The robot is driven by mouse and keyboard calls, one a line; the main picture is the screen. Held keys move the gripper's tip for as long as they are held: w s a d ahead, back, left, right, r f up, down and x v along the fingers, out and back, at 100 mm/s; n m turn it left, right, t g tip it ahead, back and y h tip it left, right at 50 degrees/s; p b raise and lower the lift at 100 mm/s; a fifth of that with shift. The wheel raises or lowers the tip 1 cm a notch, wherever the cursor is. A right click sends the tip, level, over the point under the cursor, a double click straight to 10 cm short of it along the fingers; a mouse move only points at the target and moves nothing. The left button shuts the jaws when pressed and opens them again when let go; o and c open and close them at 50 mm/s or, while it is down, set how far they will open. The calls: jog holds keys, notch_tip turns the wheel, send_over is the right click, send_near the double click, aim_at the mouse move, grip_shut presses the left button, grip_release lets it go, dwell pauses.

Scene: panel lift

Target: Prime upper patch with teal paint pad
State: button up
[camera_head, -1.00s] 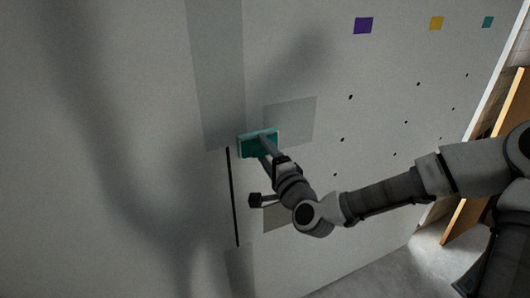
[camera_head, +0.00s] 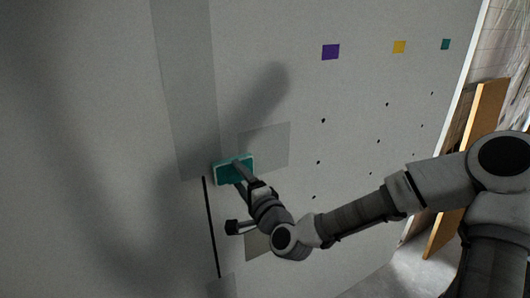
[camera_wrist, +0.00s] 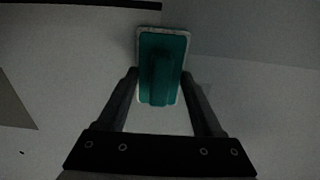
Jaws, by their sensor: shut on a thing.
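The teal paint pad (camera_head: 234,171) is a flat block with a pale rim and a raised handle. It also shows in the wrist view (camera_wrist: 172,48). My gripper (camera_wrist: 161,80) is shut on its handle, one finger on each side. It shows in the head view too (camera_head: 243,181). The upper patch (camera_head: 270,143) is a faint grey rectangle on the wall panel (camera_head: 350,110). The pad is at the patch's lower left, overlapping or bordering its corner in the head view. I cannot tell whether the pad touches the panel.
A tall grey strip (camera_head: 185,90) runs above left of the pad. A black line (camera_head: 211,230) runs below it. A beige lower patch (camera_head: 257,248) is partly behind my arm. Purple (camera_head: 331,52), yellow (camera_head: 399,47) and teal (camera_head: 445,44) squares and several dark dots mark the panel.

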jog(key=shift+w+a+b, duration=0.3)
jog(key=shift+w+b, duration=0.05)
jog(key=shift+w, duration=0.05)
dwell(0.9)
